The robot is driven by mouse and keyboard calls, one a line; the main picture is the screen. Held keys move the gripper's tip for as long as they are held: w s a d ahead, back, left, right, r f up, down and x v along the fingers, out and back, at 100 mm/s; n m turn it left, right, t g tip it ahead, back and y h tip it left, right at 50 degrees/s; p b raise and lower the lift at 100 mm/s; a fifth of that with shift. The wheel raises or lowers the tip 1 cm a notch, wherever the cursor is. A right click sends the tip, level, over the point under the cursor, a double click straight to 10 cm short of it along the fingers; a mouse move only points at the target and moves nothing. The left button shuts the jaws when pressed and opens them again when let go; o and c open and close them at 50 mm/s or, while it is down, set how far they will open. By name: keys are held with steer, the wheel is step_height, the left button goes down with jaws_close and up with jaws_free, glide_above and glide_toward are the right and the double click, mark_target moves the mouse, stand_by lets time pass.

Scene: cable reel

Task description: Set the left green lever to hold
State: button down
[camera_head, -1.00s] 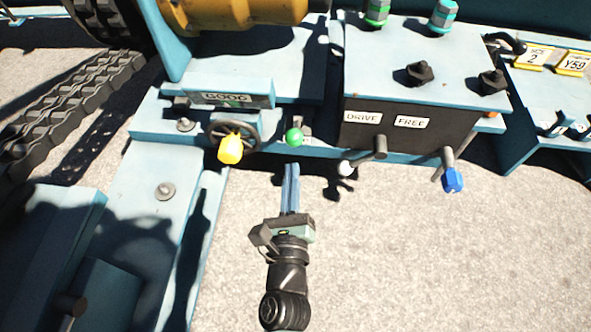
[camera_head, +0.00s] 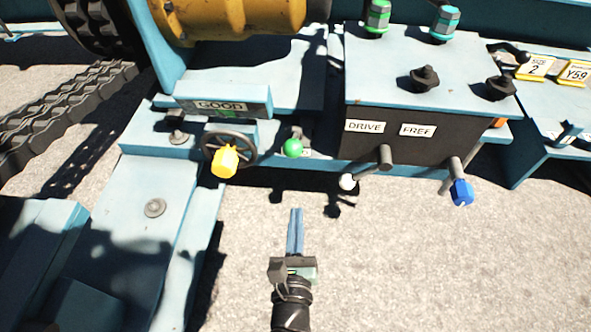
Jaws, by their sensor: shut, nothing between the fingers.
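A green ball-topped lever (camera_head: 292,148) sticks out at the front edge of the blue machine, left of the black box. Its base is partly hidden, and a small label beside it is too small to read. A green knob (camera_head: 378,16) and a teal knob (camera_head: 445,22) stand on top of the box. My gripper (camera_head: 296,212) is shut and empty, its blue fingers pointing at the machine. It is below the green ball in the picture, apart from it, over bare ground.
A yellow-handled wheel (camera_head: 225,161) sits left of the green ball. A blue beam (camera_head: 172,205) runs at left. The ground at right is clear.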

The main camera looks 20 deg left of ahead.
mark_target(295, 141)
steer(key=w+a+r+p, duration=0.2)
steer(key=w+a+r, duration=0.1)
steer(key=w, duration=0.6)
steer(key=shift+a, duration=0.4)
steer(key=shift+d+r+p, duration=0.1)
steer(key=shift+r+p, duration=0.15)
steer(key=shift+p, duration=0.3)
steer(key=shift+r+g+p, duration=0.2)
steer(key=shift+g+p, duration=0.2)
steer(key=shift+p, duration=0.65)
